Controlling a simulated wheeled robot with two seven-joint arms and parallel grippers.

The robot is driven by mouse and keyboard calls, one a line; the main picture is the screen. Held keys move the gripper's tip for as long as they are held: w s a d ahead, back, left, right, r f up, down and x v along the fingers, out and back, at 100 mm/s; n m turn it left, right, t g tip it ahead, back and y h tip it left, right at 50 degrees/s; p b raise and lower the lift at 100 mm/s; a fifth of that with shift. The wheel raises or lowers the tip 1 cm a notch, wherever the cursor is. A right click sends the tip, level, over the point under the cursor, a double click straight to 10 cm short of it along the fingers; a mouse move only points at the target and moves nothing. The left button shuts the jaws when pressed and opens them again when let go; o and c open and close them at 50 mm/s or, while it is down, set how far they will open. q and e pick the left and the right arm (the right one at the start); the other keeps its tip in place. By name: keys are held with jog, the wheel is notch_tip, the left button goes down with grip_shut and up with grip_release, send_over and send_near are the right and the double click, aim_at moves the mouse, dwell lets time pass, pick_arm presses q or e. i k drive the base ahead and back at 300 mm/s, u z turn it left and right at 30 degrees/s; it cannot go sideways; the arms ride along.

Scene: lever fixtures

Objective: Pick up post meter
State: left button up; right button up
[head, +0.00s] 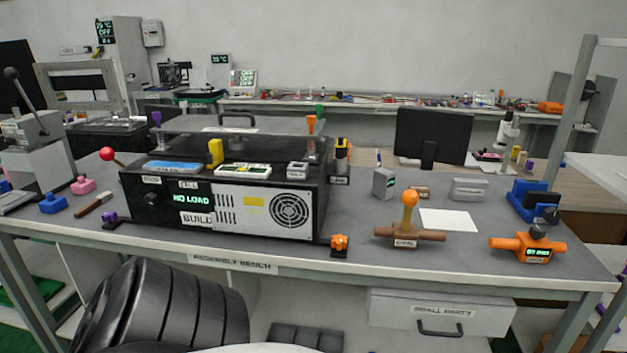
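No label that I can read says post meter. The likeliest match is an orange device (535,250) at the bench's right front, with a small lit green display, a dark knob on top and a bar sticking out to the left. It rests on the grey bench top, with nothing touching it from above. Its label is too small to read. Neither of my grippers shows in the head view, so I cannot see whether they are open or shut.
Left of the orange device is a brown fixture (409,233) with an upright orange handle. A blue fixture (535,201) stands behind it. White paper (449,220) lies between. A large black box (150,195) reading NO LOAD fills the bench's left middle. A monitor (432,136) stands behind.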

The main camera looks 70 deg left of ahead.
aim_at(383, 179)
jog(key=u, duration=2.3)
